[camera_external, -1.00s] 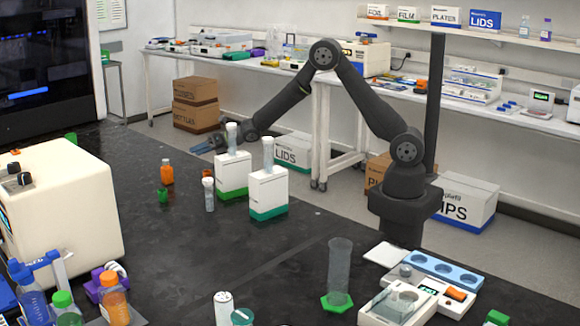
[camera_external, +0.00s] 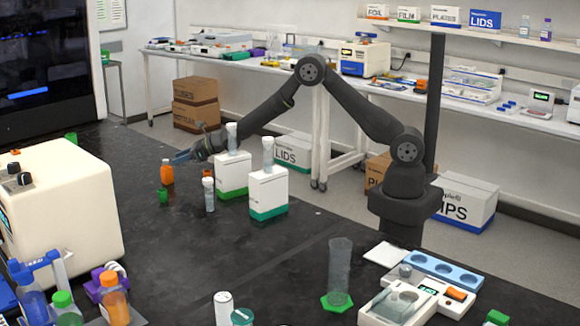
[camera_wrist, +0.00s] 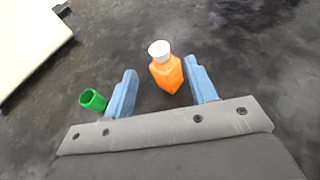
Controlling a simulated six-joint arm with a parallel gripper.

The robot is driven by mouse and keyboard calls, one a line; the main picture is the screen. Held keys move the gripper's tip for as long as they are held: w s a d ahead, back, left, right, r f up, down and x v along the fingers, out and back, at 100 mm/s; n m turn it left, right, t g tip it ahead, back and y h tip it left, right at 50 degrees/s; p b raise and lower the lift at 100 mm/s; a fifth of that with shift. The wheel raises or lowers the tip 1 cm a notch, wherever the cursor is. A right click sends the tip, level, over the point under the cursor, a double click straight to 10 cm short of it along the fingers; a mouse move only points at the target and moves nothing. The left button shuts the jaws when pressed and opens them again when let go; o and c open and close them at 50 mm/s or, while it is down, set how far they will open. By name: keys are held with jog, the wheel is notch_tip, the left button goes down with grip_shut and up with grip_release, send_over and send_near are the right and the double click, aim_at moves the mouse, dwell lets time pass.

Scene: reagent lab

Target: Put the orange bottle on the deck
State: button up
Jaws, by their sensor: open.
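The orange bottle (camera_external: 167,174) with a white cap stands upright on the black bench, left of the white and green boxes. In the wrist view the orange bottle (camera_wrist: 166,72) is ahead of the opening between my blue fingertips, closer to the right finger. My gripper (camera_external: 182,158) is open and empty, beside the bottle's upper right in the external view. In the wrist view my gripper (camera_wrist: 160,85) shows its two fingers spread wide. Another bottle with an orange cap (camera_external: 113,300) stands at the front left. I cannot tell which surface is the deck.
A small green cup (camera_external: 162,195) stands by the bottle, and just outside the left finger in the wrist view (camera_wrist: 92,100). Two white and green boxes (camera_external: 268,192) and a clear vial (camera_external: 208,194) stand to the right. A cream machine (camera_external: 60,215) is at left.

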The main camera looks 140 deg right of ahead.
aim_at(164, 163)
jog(key=shift+x, duration=4.25)
jog(key=shift+d, duration=0.1)
grip_shut()
jog(key=shift+r, duration=0.15)
